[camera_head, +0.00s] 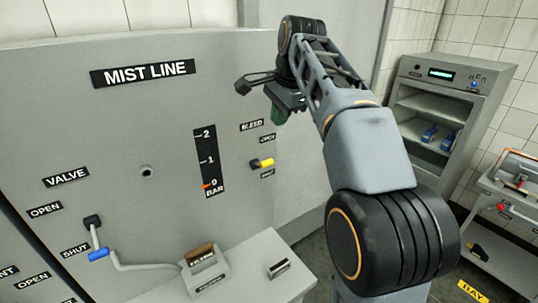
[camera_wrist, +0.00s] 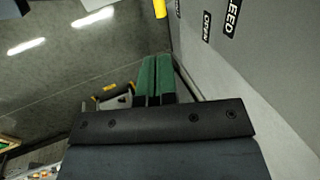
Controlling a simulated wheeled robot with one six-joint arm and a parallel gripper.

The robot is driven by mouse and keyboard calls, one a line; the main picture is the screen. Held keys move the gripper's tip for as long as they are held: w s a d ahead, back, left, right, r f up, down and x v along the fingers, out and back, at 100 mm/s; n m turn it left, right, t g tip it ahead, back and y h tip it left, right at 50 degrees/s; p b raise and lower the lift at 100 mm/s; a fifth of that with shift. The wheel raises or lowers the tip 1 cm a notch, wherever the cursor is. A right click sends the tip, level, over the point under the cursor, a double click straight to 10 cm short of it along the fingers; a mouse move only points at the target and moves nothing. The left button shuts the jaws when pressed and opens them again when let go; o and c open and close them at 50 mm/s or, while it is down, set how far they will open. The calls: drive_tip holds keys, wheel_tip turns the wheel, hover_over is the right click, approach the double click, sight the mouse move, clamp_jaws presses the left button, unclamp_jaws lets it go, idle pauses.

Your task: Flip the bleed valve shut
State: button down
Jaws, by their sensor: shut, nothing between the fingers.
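The bleed valve's yellow-tipped handle (camera_head: 266,163) sticks out from the panel at the right, below the BLEED label (camera_head: 252,126). Its tip lies between the OPEN label (camera_head: 267,138) and the SHUT label (camera_head: 267,174), closer to SHUT. In the wrist view, a yellow end (camera_wrist: 160,8) shows at the top edge, cut off by the frame. My gripper (camera_head: 278,118) is above the handle in the head view, apart from it. Its green fingers (camera_wrist: 154,62) are together and empty in the wrist view.
The MIST LINE panel (camera_head: 120,115) carries a bar gauge (camera_head: 206,150) with its red pointer near 0. A blue-gripped valve lever (camera_head: 98,254) is at lower left. A grey cabinet (camera_head: 490,72) with shelves and a cart (camera_head: 505,235) stand at right.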

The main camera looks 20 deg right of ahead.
sight(267, 161)
drive_tip(key=p+x, duration=0.1)
drive_tip(key=x, duration=1.3)
drive_tip(key=shift+f+b, duration=0.1)
drive_tip(key=shift+b, duration=0.25)
